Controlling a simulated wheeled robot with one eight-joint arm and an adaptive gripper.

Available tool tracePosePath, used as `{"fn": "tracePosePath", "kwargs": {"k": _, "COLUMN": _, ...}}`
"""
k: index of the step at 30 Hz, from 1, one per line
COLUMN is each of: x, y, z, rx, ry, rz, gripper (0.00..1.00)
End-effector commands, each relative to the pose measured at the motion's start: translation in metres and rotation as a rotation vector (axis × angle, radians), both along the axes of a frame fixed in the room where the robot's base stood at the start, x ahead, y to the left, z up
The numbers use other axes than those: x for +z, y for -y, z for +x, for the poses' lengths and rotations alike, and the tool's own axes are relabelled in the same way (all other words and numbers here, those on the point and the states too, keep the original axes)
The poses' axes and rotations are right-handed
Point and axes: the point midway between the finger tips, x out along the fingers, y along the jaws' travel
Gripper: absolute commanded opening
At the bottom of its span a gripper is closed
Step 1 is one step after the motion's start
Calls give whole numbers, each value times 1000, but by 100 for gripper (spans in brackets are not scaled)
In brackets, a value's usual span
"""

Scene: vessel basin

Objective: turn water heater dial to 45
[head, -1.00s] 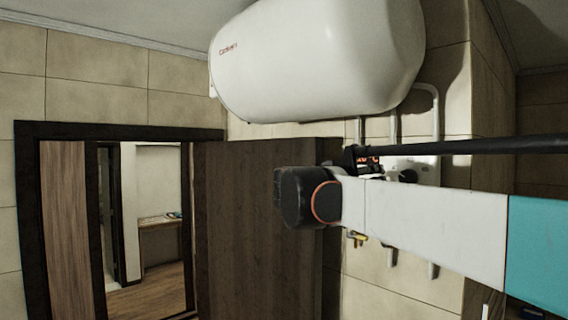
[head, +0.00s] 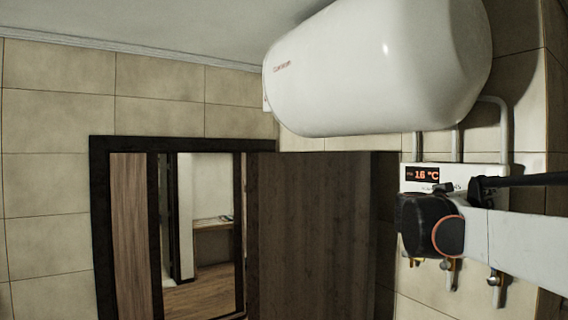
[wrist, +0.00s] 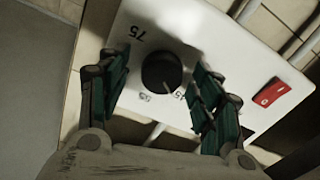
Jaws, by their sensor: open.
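The water heater's white control panel (wrist: 200,40) fills much of the wrist view, tilted in the picture. Its round black dial (wrist: 161,71) has a light pointer mark towards its lower right. My gripper (wrist: 161,62) is open, one green-and-black finger on each side of the dial, with nothing held. I cannot tell whether the fingers touch the panel.
The white heater tank (head: 375,65) hangs above the panel, joined by pipes (head: 455,145). Valves (head: 448,268) hang below. A red switch (wrist: 269,92) sits right of the dial in the wrist view. A dark wooden door panel (head: 310,230) and open doorway are to the left.

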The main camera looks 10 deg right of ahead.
Motion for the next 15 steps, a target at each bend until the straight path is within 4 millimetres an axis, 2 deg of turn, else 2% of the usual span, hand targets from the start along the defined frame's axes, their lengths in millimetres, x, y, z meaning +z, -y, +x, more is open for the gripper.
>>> {"fn": "tracePosePath", "kwargs": {"k": 7, "x": -1, "y": 2, "z": 5, "rx": 0, "ry": 0, "rz": 0, "gripper": 59}}
{"fn": "tracePosePath", "kwargs": {"k": 13, "x": 0, "y": 2, "z": 5, "rx": 0, "ry": 0, "rz": 0, "gripper": 15}}
{"fn": "tracePosePath", "kwargs": {"k": 15, "x": 0, "y": 2, "z": 6, "rx": 0, "ry": 0, "rz": 0, "gripper": 15}}
